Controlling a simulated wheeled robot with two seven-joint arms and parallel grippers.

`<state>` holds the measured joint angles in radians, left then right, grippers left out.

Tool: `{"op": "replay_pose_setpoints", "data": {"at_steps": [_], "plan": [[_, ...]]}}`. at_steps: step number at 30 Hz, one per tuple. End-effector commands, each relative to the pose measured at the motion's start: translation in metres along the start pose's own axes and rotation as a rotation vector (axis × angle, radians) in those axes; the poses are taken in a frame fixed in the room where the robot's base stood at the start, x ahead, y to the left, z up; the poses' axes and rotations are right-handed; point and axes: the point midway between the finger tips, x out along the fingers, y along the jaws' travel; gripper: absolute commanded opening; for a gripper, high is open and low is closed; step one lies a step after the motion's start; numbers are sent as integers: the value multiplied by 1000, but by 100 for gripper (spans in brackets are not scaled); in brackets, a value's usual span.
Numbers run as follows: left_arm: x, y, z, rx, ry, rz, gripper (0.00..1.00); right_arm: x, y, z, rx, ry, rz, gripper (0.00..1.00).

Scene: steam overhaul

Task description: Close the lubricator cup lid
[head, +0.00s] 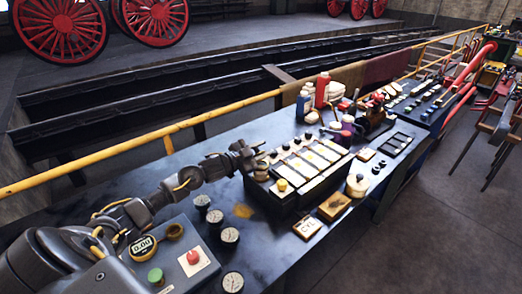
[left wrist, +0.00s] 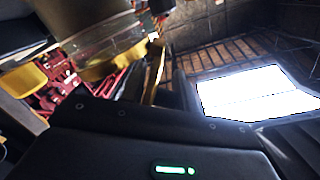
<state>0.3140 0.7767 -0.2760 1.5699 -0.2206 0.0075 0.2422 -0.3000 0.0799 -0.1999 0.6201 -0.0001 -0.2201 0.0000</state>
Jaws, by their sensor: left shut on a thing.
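My left gripper (head: 257,163) reaches in from the left, at the near left end of a black box with cream panels (head: 305,163). In the left wrist view, a clear glass cup (left wrist: 105,40) with brass-coloured rims crosses the upper left, tilted in the picture. An upright brass-coloured piece (left wrist: 154,75) stands beside it, just beyond my dark gripper body. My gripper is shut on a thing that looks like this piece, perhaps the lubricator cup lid. The fingertips hide much of it, so I cannot tell the lid's exact angle. My right gripper is not in view.
Several gauges (head: 229,236) and a grey panel with a red button (head: 193,257) lie on the near bench. A "CYL" plate (head: 307,228) sits at the front edge. A yellow rail (head: 130,146) runs behind. Bottles (head: 322,90) stand at the back.

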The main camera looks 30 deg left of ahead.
Motion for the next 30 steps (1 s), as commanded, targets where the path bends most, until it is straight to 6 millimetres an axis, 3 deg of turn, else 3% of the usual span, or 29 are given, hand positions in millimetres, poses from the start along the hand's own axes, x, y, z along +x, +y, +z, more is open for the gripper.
{"op": "replay_pose_setpoints", "data": {"at_steps": [14, 15, 18, 30], "plan": [[0, 0, 0, 2, 0, 1, 7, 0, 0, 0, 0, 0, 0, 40], [0, 0, 0, 2, 0, 1, 31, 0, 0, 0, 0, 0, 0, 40], [0, 0, 0, 2, 0, 1, 44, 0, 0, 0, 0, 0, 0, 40], [-10, 1, 2, 3, -2, 1, 44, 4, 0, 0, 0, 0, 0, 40]]}}
